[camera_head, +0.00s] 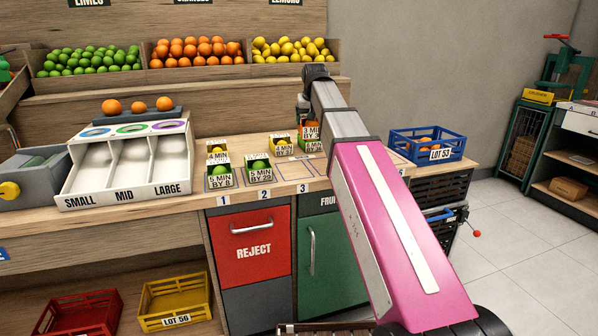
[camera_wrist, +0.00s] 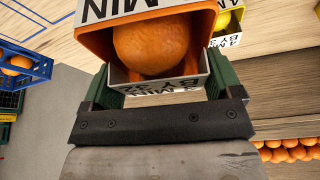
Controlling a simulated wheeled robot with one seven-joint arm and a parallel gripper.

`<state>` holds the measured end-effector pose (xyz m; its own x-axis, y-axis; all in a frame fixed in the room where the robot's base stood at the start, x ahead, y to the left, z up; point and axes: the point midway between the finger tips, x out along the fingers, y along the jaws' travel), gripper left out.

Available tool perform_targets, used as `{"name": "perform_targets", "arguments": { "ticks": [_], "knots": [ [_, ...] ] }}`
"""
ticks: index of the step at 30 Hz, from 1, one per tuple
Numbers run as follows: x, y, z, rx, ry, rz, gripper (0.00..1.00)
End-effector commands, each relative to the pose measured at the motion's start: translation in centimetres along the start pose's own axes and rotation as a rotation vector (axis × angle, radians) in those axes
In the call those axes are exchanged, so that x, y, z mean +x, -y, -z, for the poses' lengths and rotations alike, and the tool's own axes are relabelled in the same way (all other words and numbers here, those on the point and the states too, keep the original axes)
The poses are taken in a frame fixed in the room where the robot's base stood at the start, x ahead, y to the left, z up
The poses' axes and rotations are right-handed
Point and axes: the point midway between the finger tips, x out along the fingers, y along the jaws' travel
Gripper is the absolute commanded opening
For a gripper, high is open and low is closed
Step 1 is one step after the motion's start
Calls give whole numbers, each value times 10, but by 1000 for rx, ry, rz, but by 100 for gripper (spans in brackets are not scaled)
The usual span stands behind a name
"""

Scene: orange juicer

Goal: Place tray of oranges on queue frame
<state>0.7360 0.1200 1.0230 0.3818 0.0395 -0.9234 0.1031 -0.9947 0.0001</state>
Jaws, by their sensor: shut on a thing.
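My gripper (camera_wrist: 164,84) is shut on a small tray of oranges (camera_wrist: 92,37), its green fingers on either side. The tray has orange inner walls, white "MIN" labels and a large orange (camera_wrist: 150,45) inside. In the head view the tray (camera_head: 311,133) is at the back right of the counter's small trays, partly behind my arm; I cannot tell whether it touches the counter. My gripper (camera_head: 304,108) is mostly hidden there. The queue frame (camera_head: 293,187) is an outlined area on the counter, with front places numbered 1, 2 and 3.
Lime trays (camera_head: 219,182) (camera_head: 258,170) stand at places 1 and 2. Place 3 looks bare. A blue crate (camera_head: 427,145) sits right; a white sorter (camera_head: 130,165) sits left.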

Motion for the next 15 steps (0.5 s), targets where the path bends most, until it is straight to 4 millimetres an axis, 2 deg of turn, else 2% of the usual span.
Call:
{"name": "perform_targets", "arguments": {
  "ticks": [1, 6, 12, 15],
  "knots": [
    [-4, 24, -10, -21, -1, 8, 55],
    [-16, 90, -35, -76, -1, 31, 55],
    [-29, 152, -66, -130, 1, 54, 55],
    [-34, 172, -77, -147, 0, 61, 55]
  ]
}}
